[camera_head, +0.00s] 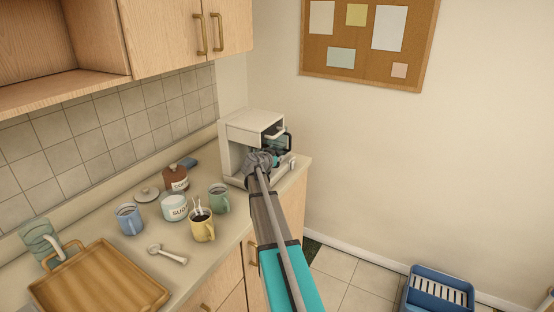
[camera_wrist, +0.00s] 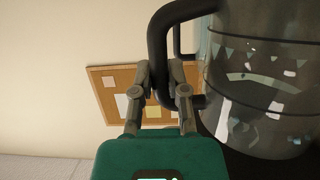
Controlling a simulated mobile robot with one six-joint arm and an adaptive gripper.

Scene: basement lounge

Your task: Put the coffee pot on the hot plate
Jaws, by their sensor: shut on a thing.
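The coffee pot (camera_wrist: 262,95) fills the right of the wrist view, a clear glass body with dark bands and a black handle (camera_wrist: 160,38). My gripper (camera_wrist: 159,72) is shut on that handle. In the head view my gripper (camera_head: 262,158) is at the front of the white coffee maker (camera_head: 241,134). Only a little of the pot shows there, dark and partly hidden behind my gripper. The hot plate is hidden by my gripper and arm, and I cannot tell whether the pot touches it.
Left on the counter stand a green mug (camera_head: 218,199), a yellow mug (camera_head: 202,228), a blue mug (camera_head: 130,220), a sugar jar (camera_head: 174,207) and a brown canister (camera_head: 176,178). A wooden tray (camera_head: 100,285) lies nearer. A blue crate (camera_head: 437,290) is on the floor.

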